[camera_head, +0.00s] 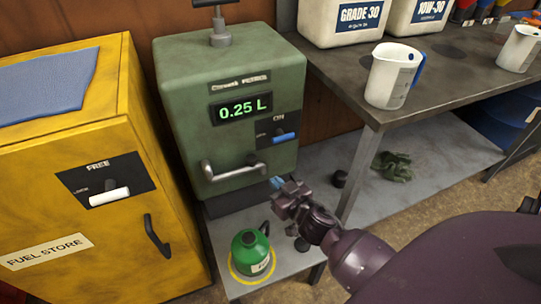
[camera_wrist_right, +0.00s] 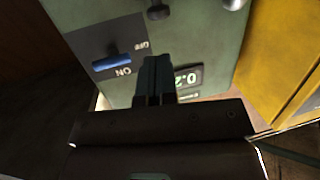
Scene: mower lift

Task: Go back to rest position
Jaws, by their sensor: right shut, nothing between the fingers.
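My right gripper (camera_head: 277,184) is shut and empty in front of the lower right of the green dispenser (camera_head: 180,90) in the head view. In the right wrist view the gripper's fingers (camera_wrist_right: 155,72) are together in front of the green dispenser face (camera_wrist_right: 200,30). The dispenser's display reads 0.25 L, and its blue switch (camera_head: 285,137) sits by the word ON. A small green can (camera_head: 249,252) stands inside a yellow ring on the low shelf, below and left of the gripper. My left gripper is not in view.
A yellow fuel store cabinet (camera_head: 90,215) stands at the left with a blue cloth (camera_head: 45,85) on top. A dark bench (camera_head: 440,75) at the right carries a measuring jug (camera_head: 390,78) and two oil containers.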

